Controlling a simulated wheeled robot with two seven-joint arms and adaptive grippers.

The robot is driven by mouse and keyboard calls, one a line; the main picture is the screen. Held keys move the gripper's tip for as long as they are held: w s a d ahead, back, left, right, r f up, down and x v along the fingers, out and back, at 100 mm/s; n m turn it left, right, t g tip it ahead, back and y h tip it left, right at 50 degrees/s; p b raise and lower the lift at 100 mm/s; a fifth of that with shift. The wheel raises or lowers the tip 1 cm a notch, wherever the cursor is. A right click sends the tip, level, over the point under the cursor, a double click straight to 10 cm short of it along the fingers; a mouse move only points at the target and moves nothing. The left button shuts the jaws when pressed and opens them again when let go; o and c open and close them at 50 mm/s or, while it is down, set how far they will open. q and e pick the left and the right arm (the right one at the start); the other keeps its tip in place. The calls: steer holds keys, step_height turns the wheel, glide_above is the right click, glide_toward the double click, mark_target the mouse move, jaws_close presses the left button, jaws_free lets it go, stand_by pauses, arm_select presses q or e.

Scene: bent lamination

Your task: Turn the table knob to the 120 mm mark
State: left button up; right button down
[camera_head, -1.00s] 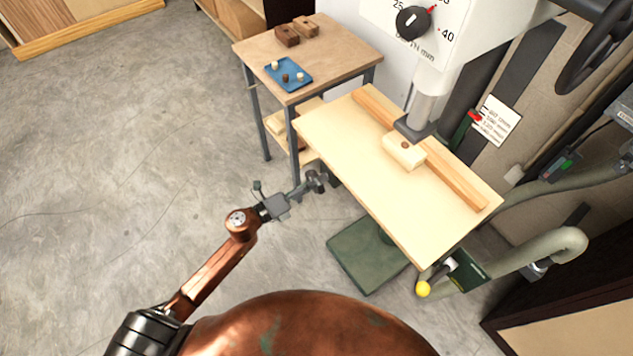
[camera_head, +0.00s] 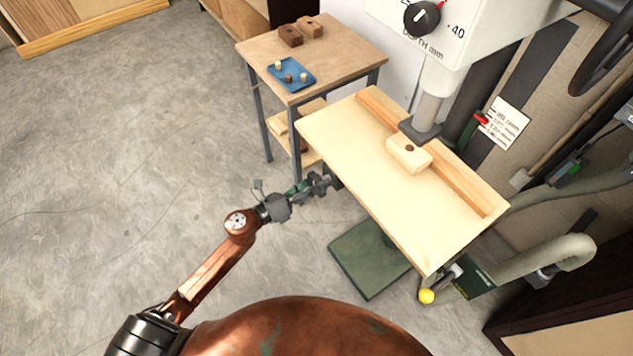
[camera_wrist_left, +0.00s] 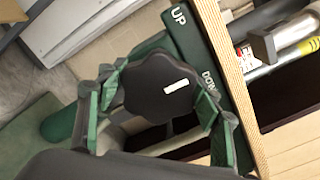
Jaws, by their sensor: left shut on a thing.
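The table knob (camera_wrist_left: 158,85) is a dark lobed knob with a white mark, beside a green plate (camera_wrist_left: 205,55) reading UP and DOWN. In the left wrist view my left gripper (camera_wrist_left: 160,92) has its green fingers on both sides of the knob, shut on it. In the head view this gripper (camera_head: 322,184) is at the left edge of the pale wooden drill table (camera_head: 360,165), and hides most of the knob. A white scale plate (camera_head: 506,122) with a red pointer (camera_head: 481,118) stands behind the table; its figures are too small to read. My right gripper is out of view.
A wooden block (camera_head: 409,154) lies on the drill table against a fence (camera_head: 455,175), under the spindle (camera_head: 427,112). A side table (camera_head: 340,62) with a blue tray (camera_head: 283,66) stands behind left. The floor at left is clear.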

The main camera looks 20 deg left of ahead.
arm_select(q)
steer(key=o, duration=1.1)
steer(key=shift+s+d+r, duration=0.2)
steer(key=shift+d+r, duration=0.25)
steer(key=shift+r, duration=0.2)
steer(key=shift+a+f, duration=0.1)
steer(key=shift+f, duration=0.15)
steer(key=shift+s+a, duration=0.1)
steer(key=shift+a, duration=0.05)
steer(key=v, duration=1.1)
steer(key=shift+s+a, duration=0.25)
steer(key=shift+s, duration=0.05)
